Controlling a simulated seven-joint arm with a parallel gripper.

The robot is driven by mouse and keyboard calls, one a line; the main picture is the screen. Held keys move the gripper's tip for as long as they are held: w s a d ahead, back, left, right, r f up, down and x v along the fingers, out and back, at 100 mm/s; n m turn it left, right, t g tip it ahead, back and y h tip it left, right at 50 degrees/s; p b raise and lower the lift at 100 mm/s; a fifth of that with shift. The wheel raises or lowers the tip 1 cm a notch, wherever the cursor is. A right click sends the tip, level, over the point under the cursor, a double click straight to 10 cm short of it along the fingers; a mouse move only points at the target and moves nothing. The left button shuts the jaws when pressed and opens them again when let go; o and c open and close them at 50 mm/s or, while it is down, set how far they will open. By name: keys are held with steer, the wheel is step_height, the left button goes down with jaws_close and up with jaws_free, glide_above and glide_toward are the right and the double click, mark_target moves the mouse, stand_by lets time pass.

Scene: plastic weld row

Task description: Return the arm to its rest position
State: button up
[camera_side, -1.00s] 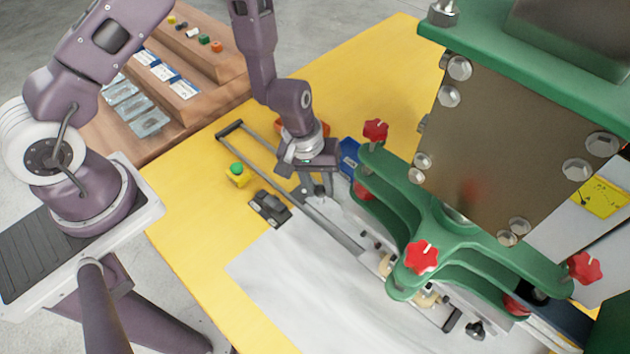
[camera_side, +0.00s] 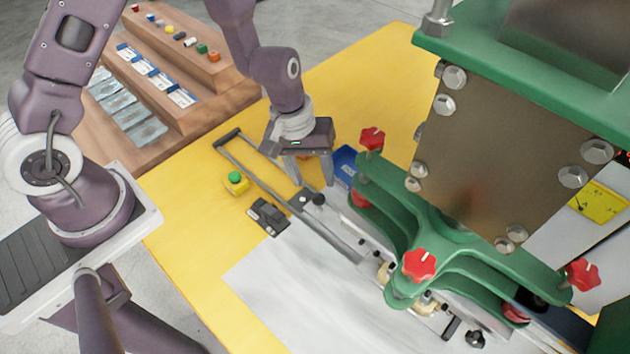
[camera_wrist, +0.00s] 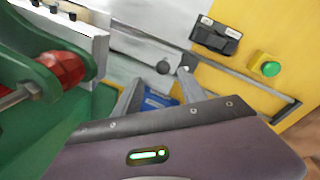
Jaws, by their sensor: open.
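My gripper (camera_side: 309,172) hangs above the yellow table (camera_side: 375,65), its two fingers apart with nothing between them. It also shows in the wrist view (camera_wrist: 158,90), its fingers spread. Below it is the sliding tray's rail (camera_side: 262,182) with a small black knob (camera_side: 319,199), which also shows in the wrist view (camera_wrist: 163,67), apart from the fingers. My arm is bent and reaches in from the top of the side view.
The green press (camera_side: 455,240) with red knobs (camera_side: 420,264) stands close to the right. A blue bin (camera_side: 345,163) is beside my gripper. A green button on a yellow box (camera_side: 236,183) and a black switch (camera_side: 268,216) lie left. A wooden rack (camera_side: 190,125) stands back left.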

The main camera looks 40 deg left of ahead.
steer(key=s+a+r+m+t, duration=0.1)
steer(key=s+a+r+m, duration=0.15)
steer(key=r, duration=0.75)
steer(key=s+a+r+m+t, duration=0.1)
steer(key=s+r+m+t, duration=0.15)
steer(key=r, duration=0.75)
steer(key=s+a+r+m+y, duration=0.1)
steer(key=s+a+r, duration=0.2)
steer(key=s, duration=0.3)
steer(key=s+a+r, duration=0.3)
steer(key=s+r, duration=0.1)
steer(key=s, duration=0.3)
steer(key=shift+s+m+t+y, duration=0.15)
steer(key=shift+m+t+y, duration=0.25)
steer(key=shift+t, duration=0.05)
